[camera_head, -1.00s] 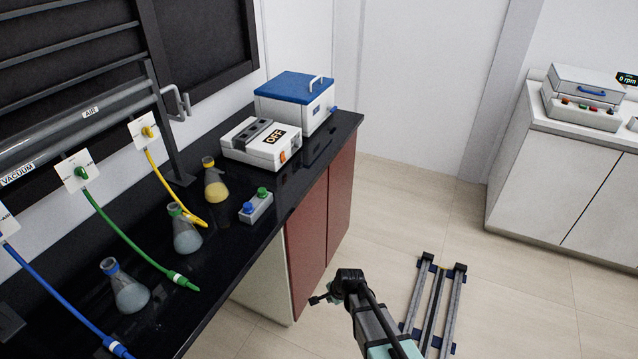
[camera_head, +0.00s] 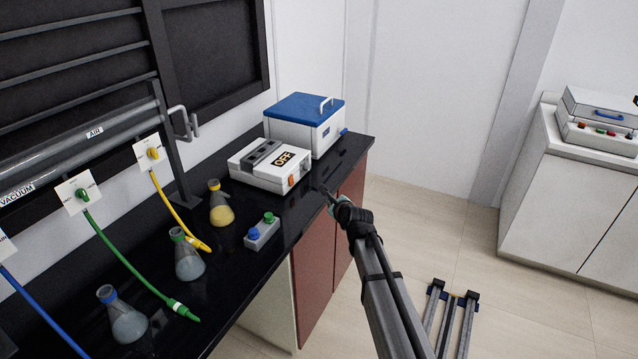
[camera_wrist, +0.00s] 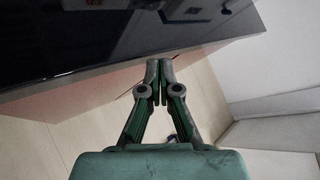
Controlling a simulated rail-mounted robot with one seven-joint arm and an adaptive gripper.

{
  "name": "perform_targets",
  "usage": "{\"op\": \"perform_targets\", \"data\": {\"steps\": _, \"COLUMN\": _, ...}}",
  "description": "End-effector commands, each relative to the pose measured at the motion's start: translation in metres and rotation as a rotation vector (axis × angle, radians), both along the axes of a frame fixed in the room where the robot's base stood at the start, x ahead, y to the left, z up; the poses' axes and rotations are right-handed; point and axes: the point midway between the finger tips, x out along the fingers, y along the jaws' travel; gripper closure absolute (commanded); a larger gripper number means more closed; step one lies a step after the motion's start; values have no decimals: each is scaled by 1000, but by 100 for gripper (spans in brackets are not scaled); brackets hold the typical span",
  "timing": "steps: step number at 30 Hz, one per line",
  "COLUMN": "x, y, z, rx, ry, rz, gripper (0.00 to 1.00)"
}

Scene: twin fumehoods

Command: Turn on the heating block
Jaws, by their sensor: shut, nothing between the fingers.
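The heating block (camera_head: 262,174) is a white box with dark slots on top, standing on the black bench. Its label (camera_head: 284,158) reads OFF. An orange switch (camera_head: 291,181) sits at the right end of its front face. My gripper (camera_head: 322,189) is at the bench's front edge, to the right of the switch and apart from it. In the wrist view my gripper (camera_wrist: 158,98) is shut and empty, its green fingertips together just by the bench edge. The heating block does not clearly show in the wrist view.
A blue-lidded white bath (camera_head: 305,122) stands behind the heating block. A small box with blue and green caps (camera_head: 262,232) and a yellow flask (camera_head: 221,208) stand nearer. Other flasks and hoses line the bench's left. The floor to the right has free room.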

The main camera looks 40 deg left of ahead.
Motion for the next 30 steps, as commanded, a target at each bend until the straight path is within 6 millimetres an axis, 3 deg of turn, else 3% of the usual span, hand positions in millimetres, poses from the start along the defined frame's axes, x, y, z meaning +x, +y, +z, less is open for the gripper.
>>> {"op": "perform_targets", "data": {"steps": 3, "x": -4, "y": 21, "z": 22, "rx": 58, "ry": 14, "rz": -8, "gripper": 100}}
{"op": "perform_targets", "data": {"steps": 9, "x": -8, "y": 32, "z": 37, "rx": 101, "ry": 28, "rz": -17, "gripper": 100}}
{"op": "perform_targets", "data": {"steps": 23, "x": -8, "y": 36, "z": 38, "rx": 102, "ry": 28, "rz": -16, "gripper": 100}}
{"op": "perform_targets", "data": {"steps": 30, "x": -11, "y": 56, "z": 36, "rx": 101, "ry": 28, "rz": -15, "gripper": 100}}
